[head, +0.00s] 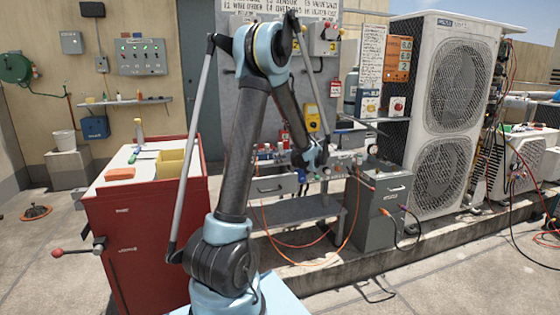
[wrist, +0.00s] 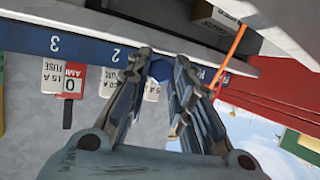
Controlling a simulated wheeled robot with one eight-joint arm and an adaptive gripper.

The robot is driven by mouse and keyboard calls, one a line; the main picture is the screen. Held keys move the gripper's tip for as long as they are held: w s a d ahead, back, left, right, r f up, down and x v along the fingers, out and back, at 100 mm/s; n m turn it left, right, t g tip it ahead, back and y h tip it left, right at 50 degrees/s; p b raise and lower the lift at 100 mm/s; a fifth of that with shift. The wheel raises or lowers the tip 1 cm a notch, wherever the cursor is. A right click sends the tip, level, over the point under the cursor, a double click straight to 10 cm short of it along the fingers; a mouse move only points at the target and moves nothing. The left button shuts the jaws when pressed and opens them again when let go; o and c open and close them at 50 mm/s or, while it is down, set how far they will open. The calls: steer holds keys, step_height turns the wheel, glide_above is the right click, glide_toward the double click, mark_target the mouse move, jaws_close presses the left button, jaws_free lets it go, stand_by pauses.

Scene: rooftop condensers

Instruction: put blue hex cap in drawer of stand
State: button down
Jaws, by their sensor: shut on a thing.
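My gripper (wrist: 158,72) reaches up from the bottom of the wrist view, its fingers close together at the tips. A small blue piece, the blue hex cap (wrist: 160,68), shows between the fingertips; its far side is hidden. In the head view my gripper (head: 312,160) is small, in front of the stand's work shelf, and the cap cannot be made out there. The stand (head: 305,212) is grey, with a back panel and a lower shelf. Its drawer (head: 275,187) has a front with a handle, left of my gripper; how far it is open is unclear.
A blue strip (wrist: 60,42) with upside-down numbers and hanging fuse tags lies close to my fingers. A red cabinet (head: 145,240) stands left, a grey cabinet (head: 378,222) right of the stand. Orange hoses (head: 300,258) hang low in front. A large condenser (head: 455,110) stands right.

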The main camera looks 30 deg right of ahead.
steer(key=shift+f, duration=0.35)
steer(key=c, duration=1.4)
jaws_free()
steer(key=shift+r, duration=0.1)
steer(key=v, duration=1.2)
steer(key=shift+r, duration=0.25)
